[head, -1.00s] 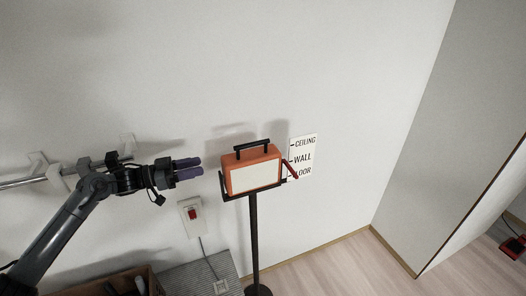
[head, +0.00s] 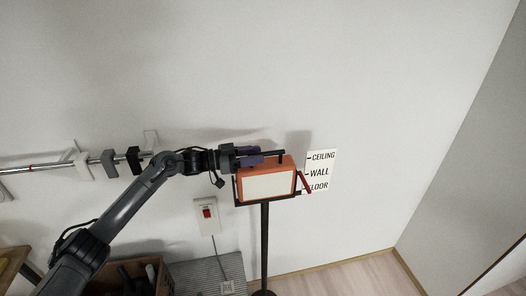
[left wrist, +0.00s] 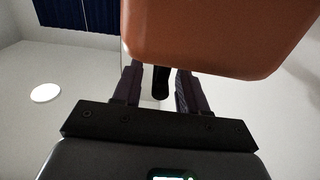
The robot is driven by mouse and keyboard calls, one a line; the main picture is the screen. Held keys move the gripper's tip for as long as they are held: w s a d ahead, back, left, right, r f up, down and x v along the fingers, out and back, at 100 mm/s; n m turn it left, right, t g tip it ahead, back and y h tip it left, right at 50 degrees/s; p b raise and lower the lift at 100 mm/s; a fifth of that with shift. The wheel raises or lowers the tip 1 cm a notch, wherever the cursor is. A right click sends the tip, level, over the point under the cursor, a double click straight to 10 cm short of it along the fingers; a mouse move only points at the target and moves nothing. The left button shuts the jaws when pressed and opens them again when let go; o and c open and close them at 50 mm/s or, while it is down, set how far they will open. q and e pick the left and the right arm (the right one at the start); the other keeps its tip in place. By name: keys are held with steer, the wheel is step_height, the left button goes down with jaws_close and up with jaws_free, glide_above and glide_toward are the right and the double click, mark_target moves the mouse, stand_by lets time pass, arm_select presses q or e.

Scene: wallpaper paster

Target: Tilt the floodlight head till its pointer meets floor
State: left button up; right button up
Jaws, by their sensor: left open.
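The orange floodlight head (head: 267,185) with a pale front panel sits in a black bracket on a black stand (head: 264,240). My left gripper (head: 262,155) is at the handle's left end, just above the head. In the left wrist view, the open fingers (left wrist: 158,85) have the black handle end (left wrist: 161,80) between them, with the orange housing (left wrist: 210,35) close above.
A red switch on a white plate (head: 206,213) is on the wall left of the stand. A rail with hooks (head: 108,160) runs behind my left arm. A box of items (head: 168,281) and a ribbed grey surface (head: 190,282) are below. The wall above is clear.

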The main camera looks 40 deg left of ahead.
arm_select(q)
steer(key=shift+p+x, duration=0.3)
steer(key=shift+x, duration=1.25)
jaws_close()
